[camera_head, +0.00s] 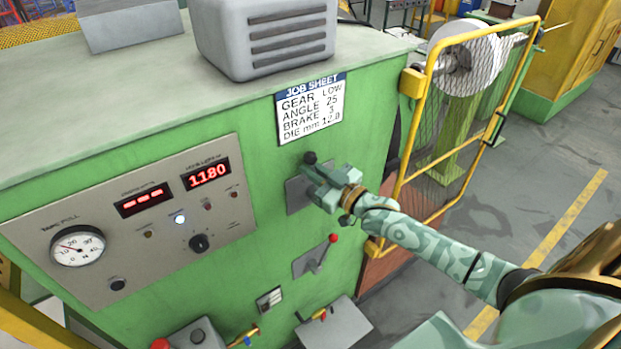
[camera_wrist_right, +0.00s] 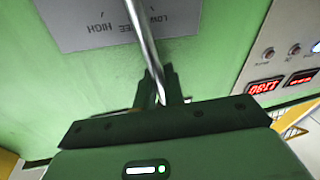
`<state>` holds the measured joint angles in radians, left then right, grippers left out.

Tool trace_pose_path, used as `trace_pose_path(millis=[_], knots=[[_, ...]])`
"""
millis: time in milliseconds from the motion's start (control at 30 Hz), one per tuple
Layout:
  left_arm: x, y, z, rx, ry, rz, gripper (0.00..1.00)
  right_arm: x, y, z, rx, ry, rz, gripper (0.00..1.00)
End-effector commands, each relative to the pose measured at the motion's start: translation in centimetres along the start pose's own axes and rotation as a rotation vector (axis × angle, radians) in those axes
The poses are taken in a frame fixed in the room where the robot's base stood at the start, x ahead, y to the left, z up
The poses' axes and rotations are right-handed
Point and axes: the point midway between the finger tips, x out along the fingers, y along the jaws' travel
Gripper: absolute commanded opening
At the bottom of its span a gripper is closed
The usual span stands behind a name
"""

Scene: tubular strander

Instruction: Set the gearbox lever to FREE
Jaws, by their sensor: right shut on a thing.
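The gearbox lever is a bare metal rod with a black knob (camera_head: 310,158), standing out from a grey plate (camera_head: 295,197) on the green cabinet front. In the right wrist view the plate (camera_wrist_right: 75,30) shows LOW, FREE and HIGH upside down. The lever rod (camera_wrist_right: 143,38) crosses the plate between LOW and the end of FREE, hiding part of the word FREE. I cannot tell which setting it stands at. My right gripper (camera_head: 318,180) is shut on the lever; its dark fingers (camera_wrist_right: 160,88) straddle the rod in the wrist view. My left gripper is not in view.
A job sheet (camera_head: 311,108) above the lever reads GEAR LOW. A red-knobbed lever (camera_head: 318,258) sits just below my right gripper. A panel (camera_head: 130,225) with a dial and red displays is to the left. A yellow mesh guard (camera_head: 445,120) stands to the right.

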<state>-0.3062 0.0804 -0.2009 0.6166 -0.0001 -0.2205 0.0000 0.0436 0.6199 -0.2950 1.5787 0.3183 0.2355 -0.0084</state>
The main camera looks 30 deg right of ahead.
Motion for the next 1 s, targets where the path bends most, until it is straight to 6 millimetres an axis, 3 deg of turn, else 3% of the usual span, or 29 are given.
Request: trace_pose_path(millis=[400, 867, 900, 933, 1000], knots=[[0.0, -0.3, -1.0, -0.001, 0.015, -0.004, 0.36, -0.4, 1.8, 0.2, 0.164, 0.030, 0.019, 0.00], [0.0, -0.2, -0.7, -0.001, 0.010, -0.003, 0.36, -0.4, 1.9, 0.2, 0.179, 0.033, 0.020, 0.00], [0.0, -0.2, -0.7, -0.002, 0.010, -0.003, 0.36, -0.4, 1.9, 0.2, 0.179, 0.033, 0.020, 0.19], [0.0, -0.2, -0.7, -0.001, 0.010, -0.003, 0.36, -0.4, 1.9, 0.2, 0.179, 0.033, 0.020, 0.27], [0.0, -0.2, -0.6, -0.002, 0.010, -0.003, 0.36, -0.4, 1.9, 0.2, 0.179, 0.033, 0.020, 0.30]])
